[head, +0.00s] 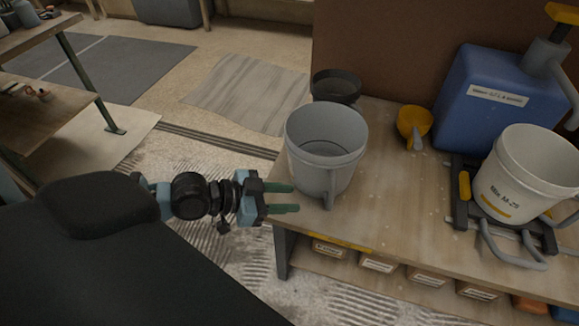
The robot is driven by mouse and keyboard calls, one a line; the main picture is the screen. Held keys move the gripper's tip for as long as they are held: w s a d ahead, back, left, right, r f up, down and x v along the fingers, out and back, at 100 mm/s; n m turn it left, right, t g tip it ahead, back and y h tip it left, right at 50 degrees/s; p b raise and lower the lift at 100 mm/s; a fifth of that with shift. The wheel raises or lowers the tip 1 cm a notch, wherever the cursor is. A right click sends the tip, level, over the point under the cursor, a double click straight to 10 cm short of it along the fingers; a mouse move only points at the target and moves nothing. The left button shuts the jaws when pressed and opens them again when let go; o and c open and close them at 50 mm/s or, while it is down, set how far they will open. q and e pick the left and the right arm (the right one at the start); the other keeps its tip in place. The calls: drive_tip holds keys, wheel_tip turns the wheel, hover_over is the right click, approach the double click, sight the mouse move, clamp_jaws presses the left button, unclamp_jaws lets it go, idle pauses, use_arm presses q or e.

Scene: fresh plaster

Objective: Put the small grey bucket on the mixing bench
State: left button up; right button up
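The small grey bucket (326,152) stands upright near the left edge of the wooden bench (385,215), which looks like the mixing bench. Its inside looks empty, and a grey handle runs down its near side. My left gripper (286,198) is just left of the bucket's lower part, at the bench edge. Its two green fingers point right towards the bucket and are apart, with nothing visible between them. I cannot tell whether a fingertip touches the bucket. My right gripper is not in view.
A dark bowl or pot (336,87) sits behind the bucket, and a yellow scoop (414,125) lies to its right. A blue water container (500,98) and a white labelled bucket (527,172) on a dark stand fill the right. The bench middle is clear.

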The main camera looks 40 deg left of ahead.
use_arm(q)
drive_tip(key=shift+s+f, duration=0.1)
drive_tip(key=s+d+f+n+g+y, duration=0.1)
drive_tip(key=s+f+n+y, duration=0.1)
drive_tip(key=s+f, duration=0.5)
drive_tip(key=s+d+f+n+g+y, duration=0.1)
drive_tip(key=s+f, duration=0.6)
drive_tip(key=s, duration=0.8)
drive_tip(key=s+d+f+n+g+y, duration=0.1)
drive_tip(key=s+d+f+n+y, duration=0.1)
drive_tip(key=s+f, duration=0.5)
drive_tip(key=s+n+y, duration=0.1)
drive_tip(key=s, duration=0.3)
drive_tip(key=shift+d+g+y, duration=0.25)
drive_tip(key=shift+g+y, duration=0.05)
drive_tip(key=shift+g, duration=0.1)
